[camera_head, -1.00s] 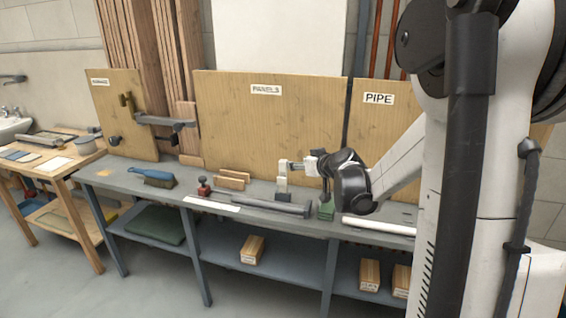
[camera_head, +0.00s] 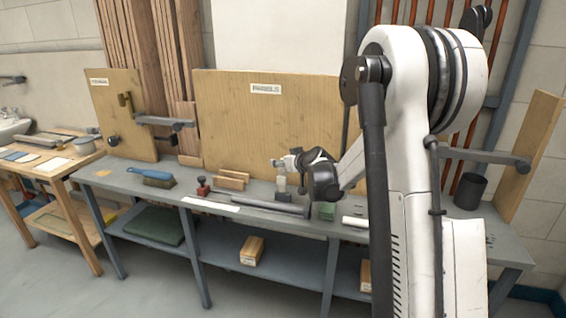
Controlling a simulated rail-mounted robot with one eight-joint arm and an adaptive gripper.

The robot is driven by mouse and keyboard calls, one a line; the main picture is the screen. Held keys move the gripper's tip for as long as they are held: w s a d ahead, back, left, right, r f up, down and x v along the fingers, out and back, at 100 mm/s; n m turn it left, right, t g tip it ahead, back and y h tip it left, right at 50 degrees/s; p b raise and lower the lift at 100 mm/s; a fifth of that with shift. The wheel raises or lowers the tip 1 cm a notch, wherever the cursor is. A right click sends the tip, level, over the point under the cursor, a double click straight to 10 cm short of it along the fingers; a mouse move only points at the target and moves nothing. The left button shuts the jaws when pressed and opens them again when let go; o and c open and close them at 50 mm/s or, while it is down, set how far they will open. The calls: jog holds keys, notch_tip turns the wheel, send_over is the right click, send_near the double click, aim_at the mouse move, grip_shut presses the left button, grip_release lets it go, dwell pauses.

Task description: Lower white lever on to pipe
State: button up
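My gripper (camera_head: 284,161) is above the middle of the grey workbench, in front of the panels board, pointing left. Its fingers are small, and I cannot tell whether they are open or shut. A small pale upright piece (camera_head: 281,182) stands on a dark base just below the fingertips; it may carry the white lever, but its shape is unclear. A long dark grey pipe-like bar (camera_head: 262,204) lies along the bench in front of it. A short white pipe (camera_head: 355,222) lies to the right, partly hidden by my arm.
A small green block (camera_head: 326,211) sits right of the pale piece. A red-topped tool (camera_head: 203,188), wooden blocks (camera_head: 232,179) and a blue-handled brush (camera_head: 153,178) stand to the left. A dark cup (camera_head: 469,191) is at the far right.

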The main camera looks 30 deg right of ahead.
jog(key=shift+c, duration=0.5)
grip_shut()
jog(key=shift+a, duration=0.1)
